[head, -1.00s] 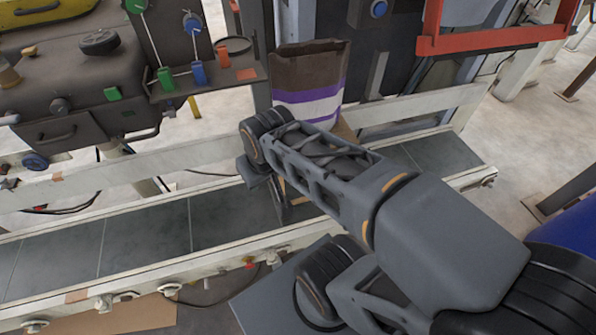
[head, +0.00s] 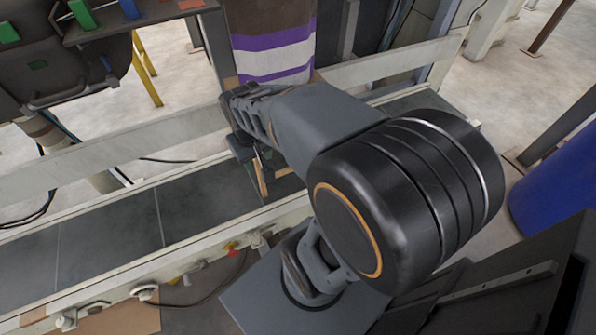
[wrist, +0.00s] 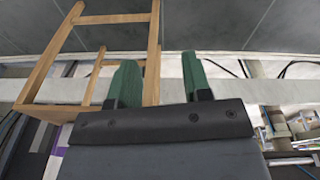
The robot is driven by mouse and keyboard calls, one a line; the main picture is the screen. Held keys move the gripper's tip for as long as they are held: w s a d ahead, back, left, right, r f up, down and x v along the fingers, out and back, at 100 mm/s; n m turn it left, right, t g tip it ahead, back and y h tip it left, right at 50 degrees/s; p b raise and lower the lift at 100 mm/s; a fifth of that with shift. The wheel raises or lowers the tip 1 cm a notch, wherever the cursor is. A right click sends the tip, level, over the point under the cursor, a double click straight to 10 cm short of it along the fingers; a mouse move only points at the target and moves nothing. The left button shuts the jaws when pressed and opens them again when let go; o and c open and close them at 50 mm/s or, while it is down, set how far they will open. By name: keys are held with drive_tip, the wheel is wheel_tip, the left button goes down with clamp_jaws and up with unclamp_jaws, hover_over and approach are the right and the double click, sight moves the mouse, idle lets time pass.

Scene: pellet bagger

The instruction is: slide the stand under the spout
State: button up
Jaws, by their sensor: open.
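The stand is a light wooden frame with posts and rails. In the wrist view the stand (wrist: 50,65) fills the left side, over the grey belt. In the head view only a bit of the stand (head: 262,187) shows past my arm, on the conveyor below a bag (head: 272,50) with purple and white bands. My gripper (wrist: 163,78) is open, its green fingers on either side of a wooden post in the wrist view, nearer the left finger. Contact cannot be told. In the head view my arm hides most of the gripper (head: 254,155). I cannot make out the spout.
The conveyor (head: 110,228) has pale side rails and clear grey belt to the left. A dark machine (head: 70,70) with green and blue handles stands upper left. A blue drum (head: 553,180) stands at right.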

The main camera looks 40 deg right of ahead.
drive_tip(key=w+d+f+n+g+h+b, duration=0.1)
drive_tip(key=d+f+n+b, duration=0.1)
drive_tip(key=d+f+b, duration=0.45)
drive_tip(key=w+d+f+n+g+b, duration=0.1)
drive_tip(key=w+d+f+n+b, duration=0.15)
drive_tip(key=f, duration=0.75)
drive_tip(key=w+d+f+n+g+h+b, duration=0.1)
drive_tip(key=d+f+n+b, duration=0.1)
drive_tip(key=d+f+b, duration=0.5)
drive_tip(key=w+d+n, duration=0.1)
drive_tip(key=n, duration=0.1)
drive_tip(key=d+f+n+h, duration=0.1)
drive_tip(key=d+n, duration=0.1)
drive_tip(key=w+d+f+n, duration=0.1)
drive_tip(key=d+n, duration=0.1)
drive_tip(key=n, duration=0.1)
drive_tip(key=shift+w+f, duration=0.1)
drive_tip(key=shift+w, duration=0.25)
drive_tip(key=shift+w+d+n, duration=0.1)
drive_tip(key=shift+d+n, duration=0.05)
drive_tip(key=shift+n, duration=0.5)
drive_tip(key=shift+n+h, duration=0.3)
drive_tip(key=shift+n, duration=0.5)
drive_tip(key=shift+b+x, duration=1.65)
drive_tip(key=shift+x, duration=2)
